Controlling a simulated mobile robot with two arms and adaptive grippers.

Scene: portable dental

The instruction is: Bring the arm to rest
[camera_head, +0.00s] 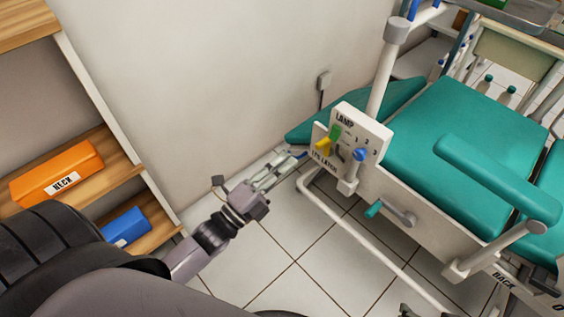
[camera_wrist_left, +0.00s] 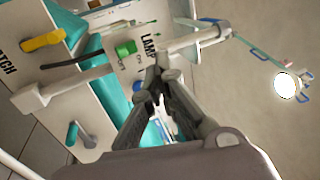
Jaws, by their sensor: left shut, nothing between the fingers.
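My left gripper (camera_head: 285,167) reaches in from the lower left in the head view, a little to the left of the dental chair's control panel (camera_head: 372,142). In the left wrist view its fingers (camera_wrist_left: 162,78) are closed together, with nothing between them. Behind them, the panel shows a green switch (camera_wrist_left: 126,48) beside the word LAMP and a yellow lever (camera_wrist_left: 42,41). In the head view the green switch (camera_head: 335,131), the yellow lever (camera_head: 323,146) and a blue knob (camera_head: 359,154) show on the panel. My right gripper is not in view.
A teal dental chair (camera_head: 455,125) with a white frame fills the right side. At the left, wooden shelves hold an orange box (camera_head: 57,172) and a blue box (camera_head: 125,227). Tiled floor (camera_head: 295,285) lies open between them. A lit lamp (camera_wrist_left: 286,86) shows in the left wrist view.

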